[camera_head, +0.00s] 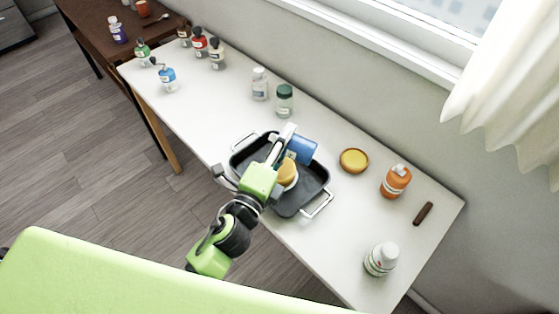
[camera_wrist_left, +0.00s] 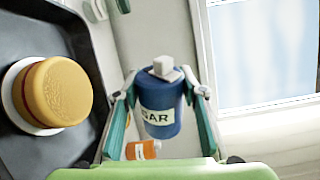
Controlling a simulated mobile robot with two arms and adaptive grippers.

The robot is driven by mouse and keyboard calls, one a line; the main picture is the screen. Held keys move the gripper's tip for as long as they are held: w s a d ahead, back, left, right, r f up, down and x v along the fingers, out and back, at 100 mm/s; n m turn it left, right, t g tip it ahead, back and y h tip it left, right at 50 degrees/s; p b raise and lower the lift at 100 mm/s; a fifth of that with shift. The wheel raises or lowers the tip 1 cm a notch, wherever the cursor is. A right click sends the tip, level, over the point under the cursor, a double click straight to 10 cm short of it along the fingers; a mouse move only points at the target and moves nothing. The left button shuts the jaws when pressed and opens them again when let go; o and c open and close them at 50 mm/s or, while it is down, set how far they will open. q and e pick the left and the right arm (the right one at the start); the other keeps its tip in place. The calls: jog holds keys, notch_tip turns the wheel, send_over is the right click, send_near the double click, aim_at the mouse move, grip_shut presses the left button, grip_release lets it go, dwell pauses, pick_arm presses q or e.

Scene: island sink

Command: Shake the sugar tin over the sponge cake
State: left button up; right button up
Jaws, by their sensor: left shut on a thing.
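The blue sugar tin (camera_head: 303,149) is held above the dark roasting tray by my left gripper (camera_head: 287,148). In the left wrist view the tin (camera_wrist_left: 158,110) sits between the two fingers, with a white label partly reading "AR" and a pale top. In the head view it looks tilted on its side. The golden sponge cake (camera_head: 288,174) is in the tray, partly hidden by my left arm. In the left wrist view the cake (camera_wrist_left: 55,92) rests on a white plate (camera_wrist_left: 16,90), apart from the tin. My right gripper is not in view.
The dark tray (camera_head: 315,177) with metal handles stands on the white table (camera_head: 330,240). Several bottles line the table's far left part.

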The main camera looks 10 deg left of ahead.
pick_arm(q)
jog(key=shift+r+m+p, duration=0.4)
jog(key=shift+r+m, duration=0.35)
jog(key=shift+m, duration=0.45)
jog(key=shift+f, duration=0.15)
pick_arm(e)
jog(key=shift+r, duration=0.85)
